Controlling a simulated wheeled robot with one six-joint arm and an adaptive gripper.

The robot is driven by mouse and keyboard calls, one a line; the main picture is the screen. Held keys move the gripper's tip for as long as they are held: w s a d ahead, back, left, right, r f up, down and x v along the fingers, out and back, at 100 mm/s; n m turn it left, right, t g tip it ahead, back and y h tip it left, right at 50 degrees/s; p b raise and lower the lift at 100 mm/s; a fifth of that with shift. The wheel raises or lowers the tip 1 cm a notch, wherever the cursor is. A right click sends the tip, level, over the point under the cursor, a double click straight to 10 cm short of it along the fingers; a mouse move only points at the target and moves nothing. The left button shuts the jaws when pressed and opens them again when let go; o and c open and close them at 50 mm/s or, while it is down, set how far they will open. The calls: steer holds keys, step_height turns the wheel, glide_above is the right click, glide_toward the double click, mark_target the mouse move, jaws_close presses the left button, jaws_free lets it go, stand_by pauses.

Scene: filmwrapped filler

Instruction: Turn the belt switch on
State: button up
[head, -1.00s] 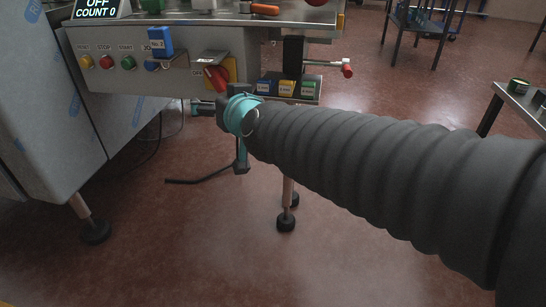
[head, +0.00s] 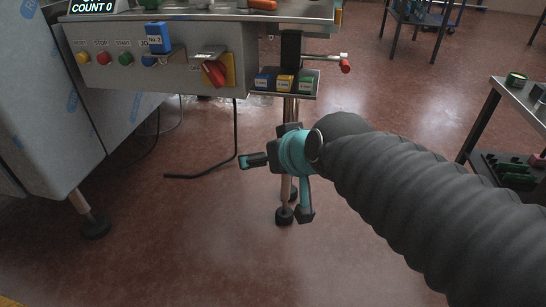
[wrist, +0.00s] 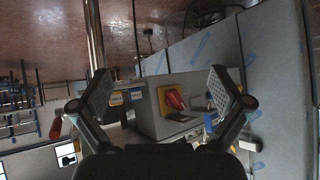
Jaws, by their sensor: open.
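The belt switch (head: 214,73) is a red rotary knob on a yellow plate, on the right part of the machine's grey front panel (head: 190,50). It also shows in the wrist view (wrist: 174,100), between the fingers and beyond them. The knob looks slanted; its label is too small to read now. My gripper (head: 272,188) is open and empty, below and to the right of the switch, apart from it. In the wrist view its two padded fingers (wrist: 162,97) are spread wide.
Yellow, red and green buttons (head: 125,59) and a blue No. 2 tag (head: 158,38) sit left of the switch. A shelf of small labelled blocks (head: 285,83) and a red-tipped lever (head: 345,66) stick out at right. Open floor (head: 390,110) lies between machine and side table (head: 500,90).

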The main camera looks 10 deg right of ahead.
steer(key=shift+s+d+f, duration=0.15)
steer(key=shift+s, duration=0.05)
